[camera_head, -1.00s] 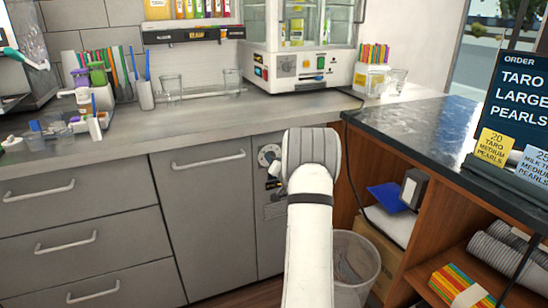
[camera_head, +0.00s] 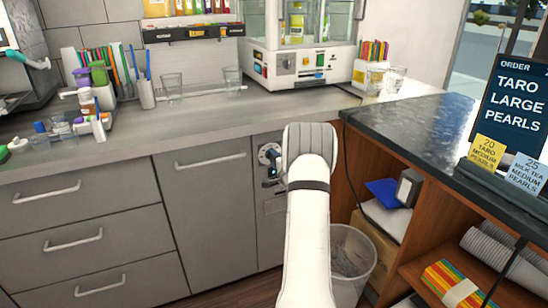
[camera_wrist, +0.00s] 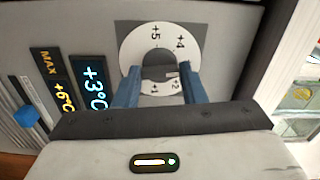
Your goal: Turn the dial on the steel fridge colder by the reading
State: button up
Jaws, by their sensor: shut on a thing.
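The dial (camera_head: 268,153) is a pale round ring on the upper front of the grey steel fridge (camera_head: 272,235), under the counter. In the wrist view the dial ring (camera_wrist: 131,50) is white with +5, +4, +2 and +1 readable and a dark grey knob (camera_wrist: 158,58) in its middle. My gripper (camera_wrist: 158,80) faces the dial, its two blue fingers either side of the knob and shut on it. In the head view my white wrist hides the fingers and part of the fridge front.
Grey drawers and a cupboard door (camera_head: 205,215) stand left of the fridge. A wooden shelf unit (camera_head: 395,250) and a waste bin (camera_head: 350,262) are close on the right.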

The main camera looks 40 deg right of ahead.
jog(key=shift+m, duration=0.6)
jog(key=o, duration=1)
jog(key=shift+s, duration=0.1)
jog(key=v, duration=0.7)
jog(key=shift+s+p, duration=0.3)
jog(key=shift+p, duration=0.1)
jog(key=shift+a, duration=0.1)
